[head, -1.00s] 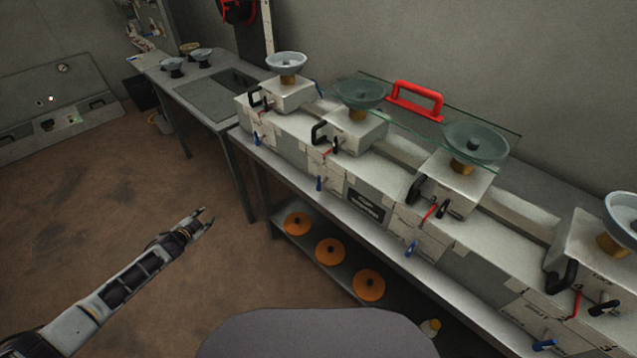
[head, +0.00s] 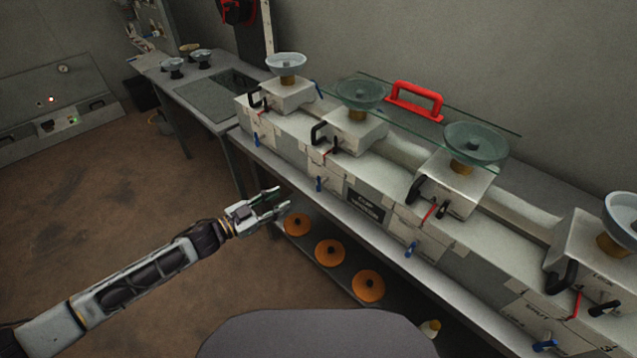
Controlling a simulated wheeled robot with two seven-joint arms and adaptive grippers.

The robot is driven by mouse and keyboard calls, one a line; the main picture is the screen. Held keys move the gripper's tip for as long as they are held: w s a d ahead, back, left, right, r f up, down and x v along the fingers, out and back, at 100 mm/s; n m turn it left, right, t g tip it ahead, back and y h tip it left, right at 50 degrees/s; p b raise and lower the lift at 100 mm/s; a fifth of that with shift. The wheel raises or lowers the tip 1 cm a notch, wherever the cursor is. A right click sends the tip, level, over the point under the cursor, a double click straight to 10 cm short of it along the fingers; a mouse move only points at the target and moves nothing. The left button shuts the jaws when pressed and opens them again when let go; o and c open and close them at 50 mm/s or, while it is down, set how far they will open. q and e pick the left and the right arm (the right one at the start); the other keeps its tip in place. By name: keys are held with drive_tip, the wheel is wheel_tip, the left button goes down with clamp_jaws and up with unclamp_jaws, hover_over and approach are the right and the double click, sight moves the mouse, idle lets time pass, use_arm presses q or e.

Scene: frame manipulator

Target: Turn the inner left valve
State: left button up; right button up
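Several white valve units stand in a row on the long bench. The second unit from the left (head: 362,137) is the inner left one. It has a black handle (head: 317,135), a small red lever (head: 328,153) and a blue lever (head: 319,184) lower on its front. I cannot tell which of these is meant by the valve. My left gripper (head: 284,202) is open and empty. In the picture it is below and left of the blue lever, in front of the bench, apart from the unit. My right gripper is not in view.
A glass sheet (head: 400,112) with a red handle (head: 416,98) lies over the two middle units. Orange discs (head: 330,252) lie on the shelf below the bench edge. A grey side table (head: 205,97) stands at the back left. The floor at left is clear.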

use_arm(q)
drive_tip(key=shift+s+d+r+n+g+h, duration=0.45)
drive_tip(key=shift+s+r+n+h, duration=0.2)
drive_tip(key=shift+n, duration=0.45)
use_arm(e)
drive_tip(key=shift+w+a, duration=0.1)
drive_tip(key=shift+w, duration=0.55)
use_arm(q)
approach(318, 183)
drive_tip(key=shift+w+x, duration=0.25)
drive_tip(key=shift+x, duration=1.25)
drive_tip(key=x, duration=0.5)
drive_tip(key=shift+w+d+f+p, duration=0.2)
drive_tip(key=shift+f+p, duration=0.1)
drive_tip(key=shift+p, duration=0.1)
drive_tip(key=shift+w+d, duration=0.4)
drive_tip(key=shift+d, duration=0.2)
drive_tip(key=shift+w+d+f, duration=0.1)
drive_tip(key=shift+d, duration=0.05)
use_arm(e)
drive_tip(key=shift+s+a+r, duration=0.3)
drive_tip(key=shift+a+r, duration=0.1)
